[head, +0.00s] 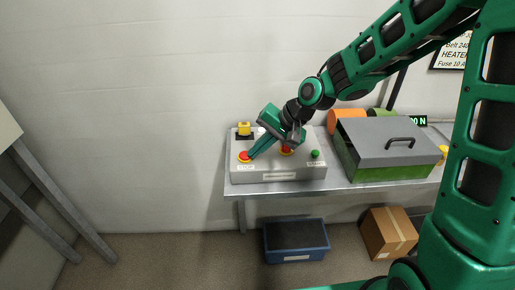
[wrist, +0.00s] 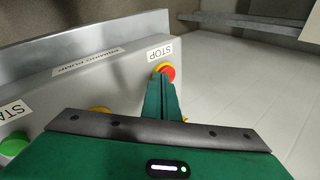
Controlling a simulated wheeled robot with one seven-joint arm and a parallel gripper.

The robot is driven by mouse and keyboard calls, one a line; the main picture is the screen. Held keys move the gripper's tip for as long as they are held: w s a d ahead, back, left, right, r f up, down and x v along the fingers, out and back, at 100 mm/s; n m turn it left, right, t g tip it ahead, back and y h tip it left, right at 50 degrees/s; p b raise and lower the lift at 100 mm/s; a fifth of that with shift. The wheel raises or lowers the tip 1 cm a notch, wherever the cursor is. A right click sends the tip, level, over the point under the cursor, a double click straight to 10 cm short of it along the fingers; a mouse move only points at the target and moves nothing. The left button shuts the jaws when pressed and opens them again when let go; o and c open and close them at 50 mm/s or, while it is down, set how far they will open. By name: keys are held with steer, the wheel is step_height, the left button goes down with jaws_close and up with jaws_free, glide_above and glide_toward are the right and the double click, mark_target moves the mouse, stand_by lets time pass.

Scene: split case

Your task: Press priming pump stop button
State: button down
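The grey control box (head: 278,175) stands on the metal table. Its red stop button (head: 244,157) on a yellow ring is at the left of the front; in the wrist view the red button (wrist: 167,70) sits beside a STOP label (wrist: 160,52). My gripper (head: 251,156) reaches down to it from the upper right, its green fingers together and empty. In the wrist view my gripper (wrist: 160,78) has its tips at the button's lower edge and covers part of it. I cannot tell whether they touch. A label reading PRIMING PUMP (wrist: 88,62) is on the box.
A green start button (head: 315,154) is at the box's right, and a red-orange control (head: 287,150) sits mid-box, partly behind my arm. A yellow-topped switch (head: 244,128) stands at the back left. A grey-lidded green toolbox (head: 390,145) is on the right.

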steer(key=shift+s+a+f, duration=0.2)
steer(key=shift+s+f, duration=0.15)
steer(key=shift+s+r, duration=0.1)
steer(key=shift+w+d+r, duration=0.6)
steer(key=shift+w+d, duration=0.15)
steer(key=shift+w, duration=0.15)
steer(key=v, duration=1.3)
steer(key=shift+s+a, duration=0.3)
steer(key=shift+s, duration=0.05)
